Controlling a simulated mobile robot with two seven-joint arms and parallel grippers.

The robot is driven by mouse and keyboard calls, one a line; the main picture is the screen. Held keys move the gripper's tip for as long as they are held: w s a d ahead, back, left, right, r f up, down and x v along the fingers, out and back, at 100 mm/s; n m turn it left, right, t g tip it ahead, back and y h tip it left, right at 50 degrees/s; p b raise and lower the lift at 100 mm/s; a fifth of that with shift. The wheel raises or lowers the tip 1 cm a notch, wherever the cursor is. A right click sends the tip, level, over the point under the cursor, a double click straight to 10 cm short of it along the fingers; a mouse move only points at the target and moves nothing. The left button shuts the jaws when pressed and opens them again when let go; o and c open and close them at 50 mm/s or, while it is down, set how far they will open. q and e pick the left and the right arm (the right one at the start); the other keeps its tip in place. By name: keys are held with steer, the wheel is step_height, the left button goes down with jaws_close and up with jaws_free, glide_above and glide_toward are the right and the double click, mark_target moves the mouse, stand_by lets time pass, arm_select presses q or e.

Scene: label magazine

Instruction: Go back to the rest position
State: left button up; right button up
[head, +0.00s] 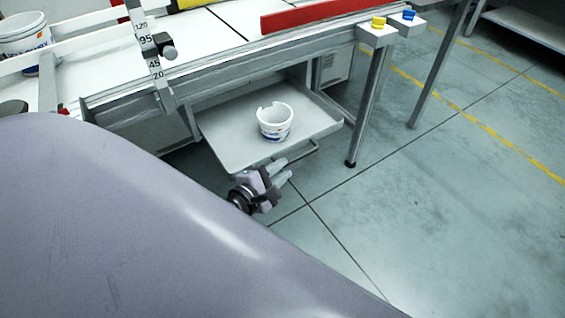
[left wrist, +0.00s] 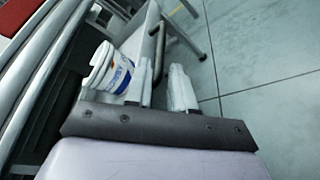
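My left gripper (head: 287,168) is just in front of the pulled-out shelf (head: 227,147), close to its handle (head: 303,156). A white tub (head: 275,122) with a notched rim stands upright on the shelf. The tub also shows in the left wrist view (left wrist: 112,70), left of the fingers and partly hidden by one of them. My right gripper is not in view.
A white conveyor bench (head: 215,35) with a red rail (head: 315,14) stands above the shelf. Another white tub (head: 22,40) is on it at the far left. Yellow (head: 378,22) and blue (head: 409,14) buttons sit at its right corner. Floor at right is clear.

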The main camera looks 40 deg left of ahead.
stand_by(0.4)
arm_select(q)
steer(key=s+d+f+m+g+h, duration=0.1)
steer(key=s+d+f+m+g, duration=0.35)
steer(key=m, duration=0.85)
steer(key=s+d+f+m+g+h, duration=0.1)
steer(key=s+d+m, duration=0.4)
steer(key=s+m, duration=0.7)
step_height(320, 180, up, 15)
steer(key=w+a+m+p, duration=0.1)
steer(key=a+p, duration=0.1)
steer(key=p, duration=1.6)
steer(key=shift+w+r+y, duration=0.15)
steer(key=shift+w+y, duration=0.15)
steer(key=shift+w, duration=0.1)
steer(key=shift+s, duration=0.1)
